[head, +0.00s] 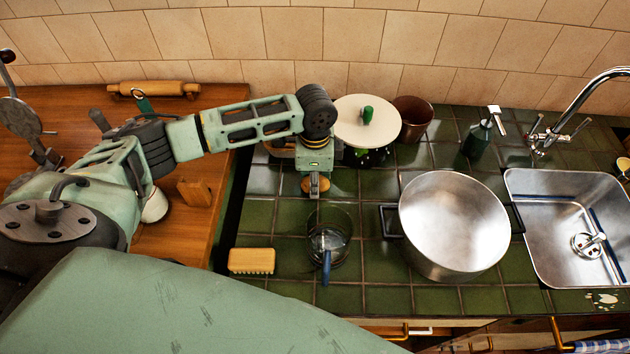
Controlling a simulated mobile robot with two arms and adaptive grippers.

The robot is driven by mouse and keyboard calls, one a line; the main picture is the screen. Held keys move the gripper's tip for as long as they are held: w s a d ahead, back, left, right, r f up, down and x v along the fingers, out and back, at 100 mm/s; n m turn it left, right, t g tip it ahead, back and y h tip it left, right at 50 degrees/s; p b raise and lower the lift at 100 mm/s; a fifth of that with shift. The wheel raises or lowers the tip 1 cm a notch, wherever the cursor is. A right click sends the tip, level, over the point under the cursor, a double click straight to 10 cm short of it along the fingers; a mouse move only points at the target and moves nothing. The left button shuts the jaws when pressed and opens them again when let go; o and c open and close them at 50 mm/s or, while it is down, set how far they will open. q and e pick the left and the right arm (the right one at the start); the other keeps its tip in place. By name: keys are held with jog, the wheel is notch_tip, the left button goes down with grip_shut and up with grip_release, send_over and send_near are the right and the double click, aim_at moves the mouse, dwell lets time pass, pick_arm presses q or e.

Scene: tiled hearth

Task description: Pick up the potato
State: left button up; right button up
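A small orange-brown lump, apparently the potato (323,184), shows at the lower end of my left gripper (314,184), over the green tiled counter (261,216). My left arm reaches in from the left and its gripper points down. A dark finger covers the middle of the lump, with brown showing on both sides. The fingers are at the lump, but I cannot tell whether they are shut on it or whether it rests on the tiles. My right gripper is out of view.
A glass jar (345,247) with a blue-handled tool stands just in front of the gripper. A brush (251,261) lies left of it. A large steel pot (453,222) and sink (575,210) are right. A white lid (380,130) and brown pot (414,118) stand behind.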

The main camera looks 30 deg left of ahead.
pick_arm(q)
jog(key=shift+w+r, duration=0.1)
jog(key=shift+r, duration=0.5)
notch_tip(320, 180, up, 3)
jog(key=shift+f+b, duration=0.1)
jog(key=shift+b, duration=0.4)
jog(key=w+d+r+p, duration=0.1)
jog(key=d+r+p, duration=0.4)
jog(key=d, duration=0.5)
jog(key=w+d+r+p, duration=0.2)
jog(key=d+r+p, duration=0.1)
jog(key=d+r, duration=0.5)
jog(key=d+f+b, duration=0.1)
jog(key=d+f, duration=0.2)
jog(key=d, duration=1.2)
jog(key=shift+f, duration=0.4)
